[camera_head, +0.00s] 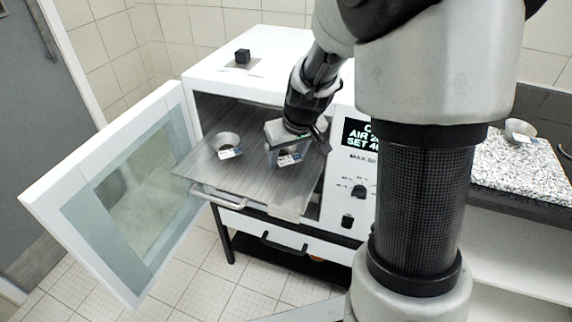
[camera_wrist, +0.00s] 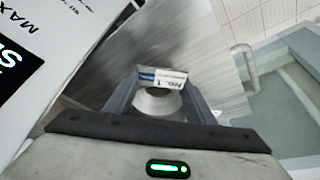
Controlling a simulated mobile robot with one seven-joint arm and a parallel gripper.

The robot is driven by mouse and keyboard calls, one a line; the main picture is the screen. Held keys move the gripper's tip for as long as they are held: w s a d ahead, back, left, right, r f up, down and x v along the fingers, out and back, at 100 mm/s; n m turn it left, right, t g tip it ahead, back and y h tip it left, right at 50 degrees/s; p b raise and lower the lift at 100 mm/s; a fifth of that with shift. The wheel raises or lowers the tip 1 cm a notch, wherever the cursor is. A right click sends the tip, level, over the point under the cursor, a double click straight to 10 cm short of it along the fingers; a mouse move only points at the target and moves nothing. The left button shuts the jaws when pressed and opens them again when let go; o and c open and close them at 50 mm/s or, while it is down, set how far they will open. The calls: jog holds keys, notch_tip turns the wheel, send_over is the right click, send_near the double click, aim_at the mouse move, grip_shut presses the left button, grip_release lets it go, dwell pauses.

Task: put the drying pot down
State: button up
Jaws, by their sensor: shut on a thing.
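My gripper (camera_head: 289,138) reaches down over the pulled-out shelf of the open oven. It is shut on a small metal drying pot (camera_head: 288,159) with a white and blue label. In the wrist view the pot (camera_wrist: 157,104) sits between the two fingers of my gripper (camera_wrist: 161,88), its label reading "No. 1". The pot is over or on the right part of the shelf (camera_head: 245,188); I cannot tell whether its base touches. My gripper hides part of the pot in the head view.
A second labelled pot (camera_head: 228,141) stands on the shelf to the left. The oven door (camera_head: 120,195) hangs open at left. The control panel (camera_head: 358,170) is close on the right. Another pot (camera_head: 519,128) stands on a speckled slab (camera_head: 515,165) at right.

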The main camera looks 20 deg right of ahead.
aim_at(284, 172)
jog(key=shift+f, duration=1.4)
jog(key=shift+b, duration=0.3)
jog(key=shift+f, duration=0.2)
jog(key=o, duration=1)
jog(key=shift+o, duration=0.2)
